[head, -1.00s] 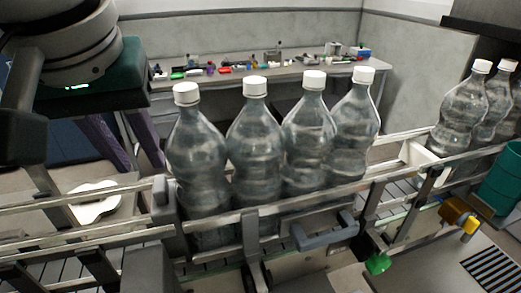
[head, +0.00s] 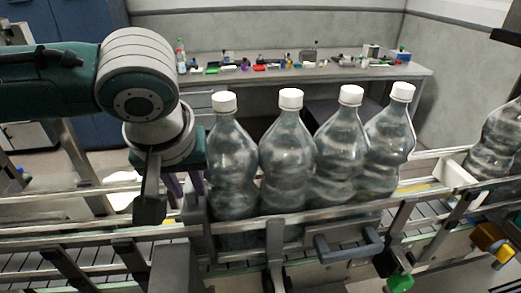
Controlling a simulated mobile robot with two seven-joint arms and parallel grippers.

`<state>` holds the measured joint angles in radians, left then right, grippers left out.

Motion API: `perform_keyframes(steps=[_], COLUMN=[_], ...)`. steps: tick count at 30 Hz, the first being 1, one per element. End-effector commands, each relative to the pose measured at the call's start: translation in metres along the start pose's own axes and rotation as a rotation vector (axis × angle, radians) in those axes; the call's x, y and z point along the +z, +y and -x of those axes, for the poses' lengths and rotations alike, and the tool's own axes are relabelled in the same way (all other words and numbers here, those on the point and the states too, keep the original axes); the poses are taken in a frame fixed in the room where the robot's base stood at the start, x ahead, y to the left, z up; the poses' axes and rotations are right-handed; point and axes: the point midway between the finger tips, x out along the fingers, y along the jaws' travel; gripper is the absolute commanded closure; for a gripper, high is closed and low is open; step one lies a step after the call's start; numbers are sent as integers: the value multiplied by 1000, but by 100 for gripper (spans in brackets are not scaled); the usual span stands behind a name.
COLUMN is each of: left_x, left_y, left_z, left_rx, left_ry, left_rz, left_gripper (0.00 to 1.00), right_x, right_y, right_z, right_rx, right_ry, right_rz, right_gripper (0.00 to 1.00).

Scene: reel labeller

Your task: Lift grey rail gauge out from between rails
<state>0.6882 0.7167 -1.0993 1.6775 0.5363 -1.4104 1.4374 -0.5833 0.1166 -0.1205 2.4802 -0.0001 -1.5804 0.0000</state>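My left gripper (head: 152,200) hangs from the arm at left, above the conveyor's left part and left of the bottles. One dark finger shows, pointing down in front of the rails; the other is hidden, so its opening is unclear. The near guide rail (head: 110,234) and far guide rail (head: 45,197) run along the conveyor. I cannot clearly make out the grey rail gauge; the finger and wrist cover part of the gap between the rails. My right gripper is out of view.
Several clear bottles with white caps (head: 290,150) stand in a row between the rails, close to the gripper's right. A grey handle (head: 348,250) and yellow knob (head: 492,240) are on the near side. A cluttered bench (head: 420,72) stands behind.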

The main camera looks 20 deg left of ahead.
Motion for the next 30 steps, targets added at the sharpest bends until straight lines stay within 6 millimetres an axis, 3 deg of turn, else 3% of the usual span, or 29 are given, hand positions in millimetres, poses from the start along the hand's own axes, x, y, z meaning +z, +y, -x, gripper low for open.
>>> perform_keyframes(steps=[5,6,12,30], left_x=[0,0,0,-1], left_y=[2,2,2,3], left_z=[0,0,0,1], left_rx=[6,6,7,9], left_ry=[2,2,2,3], left_rz=[0,0,0,0], left_gripper=[68,77,100,100], right_x=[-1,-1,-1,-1], right_y=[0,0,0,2], right_z=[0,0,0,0], right_rx=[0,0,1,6], right_ry=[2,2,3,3], right_rz=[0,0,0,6], right_gripper=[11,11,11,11])
